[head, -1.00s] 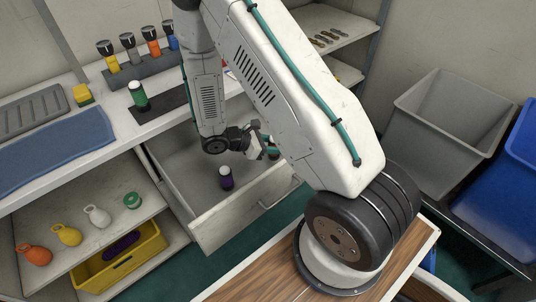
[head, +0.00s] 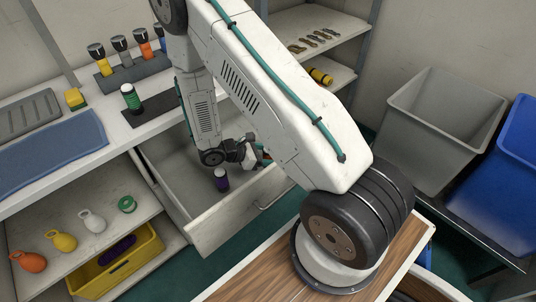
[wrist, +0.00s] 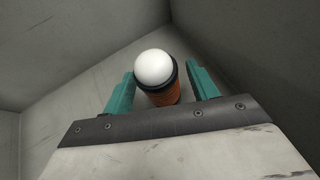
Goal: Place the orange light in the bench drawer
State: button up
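The orange light (wrist: 164,97), with a black collar and a white dome, is inside the bench drawer (wrist: 75,100), between the two teal fingers of my gripper (wrist: 160,76). Narrow gaps show between the fingers and the light, so my gripper looks open around it. My gripper (head: 262,157) is down in the drawer, to the right of the purple light. My arm largely hides the orange light there.
A green light (head: 131,98) stands on a dark mat on the bench top. Several torches stand in a rack (head: 135,72) behind it. A yellow light (head: 320,76) lies on the right shelf. A grey bin (head: 428,130) and a blue bin (head: 500,185) stand at the right.

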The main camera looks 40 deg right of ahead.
jog(key=shift+r, duration=0.1)
jog(key=shift+w+a+r, duration=0.15)
jog(key=shift+a+r, duration=0.05)
jog(key=shift+a, duration=0.1)
jog(key=v, duration=1.1)
notch_tip(320, 180, up, 10)
jog(key=s+m+y, duration=0.1)
jog(key=m+y, duration=0.1)
jog(key=m, duration=0.1)
jog(key=s+a+r+m+t+y, duration=0.2)
jog(key=s+r+m+y, duration=0.2)
jog(key=s+r, duration=0.6)
jog(key=s+a+r+m+t+y, duration=0.2)
jog(key=s+r+m+y, duration=0.3)
jog(key=s+r, duration=0.6)
jog(key=shift+a+r+m+t, duration=0.25)
jog(key=shift+r+m+t, duration=0.55)
jog(key=shift+r+m, duration=0.25)
